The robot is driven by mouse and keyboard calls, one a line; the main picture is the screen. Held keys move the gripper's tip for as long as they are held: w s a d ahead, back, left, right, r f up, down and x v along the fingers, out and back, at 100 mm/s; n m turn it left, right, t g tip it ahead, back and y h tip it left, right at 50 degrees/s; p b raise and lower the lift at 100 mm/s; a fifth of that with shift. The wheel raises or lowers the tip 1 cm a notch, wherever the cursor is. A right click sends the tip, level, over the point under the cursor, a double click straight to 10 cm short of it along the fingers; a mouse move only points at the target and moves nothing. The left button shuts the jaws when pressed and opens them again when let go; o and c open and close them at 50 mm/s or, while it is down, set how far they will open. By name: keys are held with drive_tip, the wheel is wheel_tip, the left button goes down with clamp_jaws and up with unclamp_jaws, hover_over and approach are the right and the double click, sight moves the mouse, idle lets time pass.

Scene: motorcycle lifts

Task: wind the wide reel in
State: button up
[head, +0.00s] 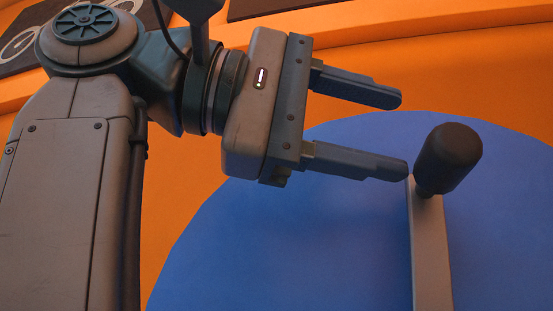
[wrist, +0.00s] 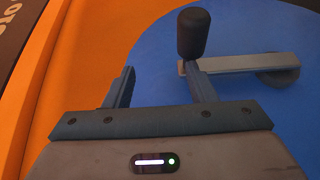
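The wide reel shows as a large blue disc (head: 300,240) in front of an orange wall, and it also fills the right of the wrist view (wrist: 160,62). A grey crank arm (head: 430,250) lies across the disc, with a black knob handle (head: 447,158) at its end. In the wrist view the handle (wrist: 193,33) stands beyond the tip of the right finger, and the crank arm (wrist: 240,63) runs right to a dark round hub (wrist: 278,77). My gripper (head: 404,134) is open with nothing between its fingers. Its lower finger's tip is close beside the handle's base; I cannot tell whether they touch.
The orange wall (head: 470,75) is behind the disc. Dark panels (head: 280,6) with white markings are along the top. In the wrist view a dark panel with lettering (wrist: 12,25) is at the upper left. The space left of the handle, around the upper finger, looks clear.

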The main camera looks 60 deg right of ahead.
drive_tip(key=shift+s+d+r, duration=0.4)
drive_tip(key=shift+s+d, duration=0.05)
drive_tip(key=shift+s, duration=0.3)
